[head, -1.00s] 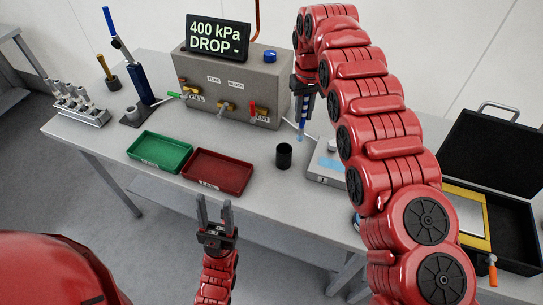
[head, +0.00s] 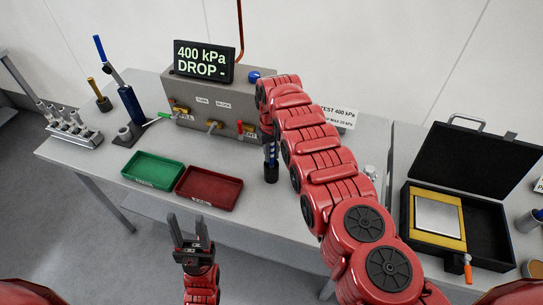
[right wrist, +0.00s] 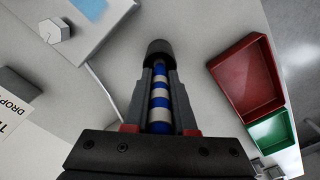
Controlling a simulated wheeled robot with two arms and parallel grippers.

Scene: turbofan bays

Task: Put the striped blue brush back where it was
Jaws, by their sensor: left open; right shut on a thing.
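The striped blue-and-white brush (head: 271,152) is held upright by my right gripper (head: 269,141), whose jaws are largely hidden by my arm in the head view. In the right wrist view, the brush (right wrist: 160,103) lies between the shut fingers (right wrist: 160,77). The brush's lower end meets the small black cup (head: 271,174) and is hidden there. The cup (right wrist: 160,50) stands on the bench just beyond the fingertips; how deep the brush sits in it cannot be told. My left gripper (head: 187,224) is open and empty in front of the bench.
A green tray (head: 153,184) and a red tray (head: 238,207) lie left of the cup. The grey test box (head: 205,102) with valves stands behind. An open black case (head: 484,240) is at right. A rack of fittings (head: 74,138) stands at far left.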

